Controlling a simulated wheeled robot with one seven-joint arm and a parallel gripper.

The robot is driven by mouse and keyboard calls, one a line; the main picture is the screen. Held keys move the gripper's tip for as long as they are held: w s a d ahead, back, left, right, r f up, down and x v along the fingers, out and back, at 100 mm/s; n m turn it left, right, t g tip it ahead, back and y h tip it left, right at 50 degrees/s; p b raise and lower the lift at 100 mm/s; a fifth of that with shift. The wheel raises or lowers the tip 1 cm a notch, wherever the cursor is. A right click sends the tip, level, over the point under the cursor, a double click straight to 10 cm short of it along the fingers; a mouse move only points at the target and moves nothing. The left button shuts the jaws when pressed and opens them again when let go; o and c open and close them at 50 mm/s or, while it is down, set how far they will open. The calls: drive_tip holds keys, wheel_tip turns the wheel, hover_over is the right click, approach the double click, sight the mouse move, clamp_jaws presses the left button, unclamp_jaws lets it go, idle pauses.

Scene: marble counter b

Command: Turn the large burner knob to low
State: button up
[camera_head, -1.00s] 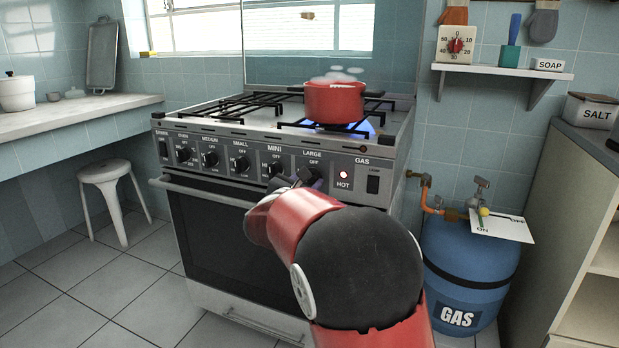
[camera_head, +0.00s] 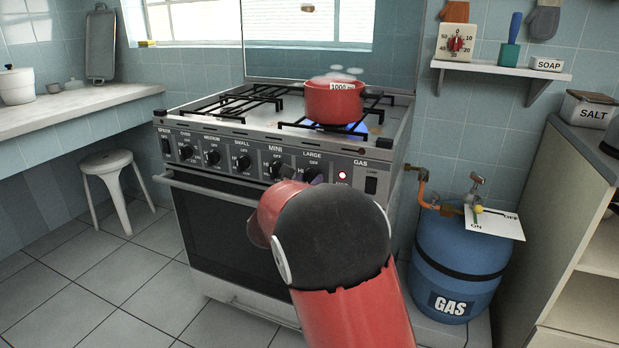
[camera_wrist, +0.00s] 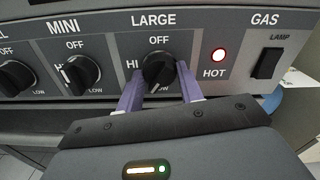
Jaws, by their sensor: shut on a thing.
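The large burner knob (camera_wrist: 158,66) is black and sits under the LARGE label in the wrist view. My gripper (camera_wrist: 161,76) has its two purple fingers on either side of it and is shut on it. A small white mark on the knob's lower part points roughly down, slightly left.
The mini knob (camera_wrist: 80,73) is close on the left. The lit red HOT lamp (camera_wrist: 218,55) and the black lamp switch (camera_wrist: 267,63) are on the right. A blue gas bottle (camera_head: 458,265) stands right of the stove (camera_head: 235,225).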

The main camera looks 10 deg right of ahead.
drive_tip(key=shift+r+n+p, duration=0.15)
drive_tip(key=shift+n+p, duration=0.5)
drive_tip(key=shift+n, duration=0.05)
drive_tip(key=shift+f+n, duration=0.2)
drive_tip(key=shift+n, duration=1.9)
drive_tip(key=shift+n, duration=0.6)
drive_tip(key=o, duration=0.8)
drive_tip(key=shift+c, duration=0.2)
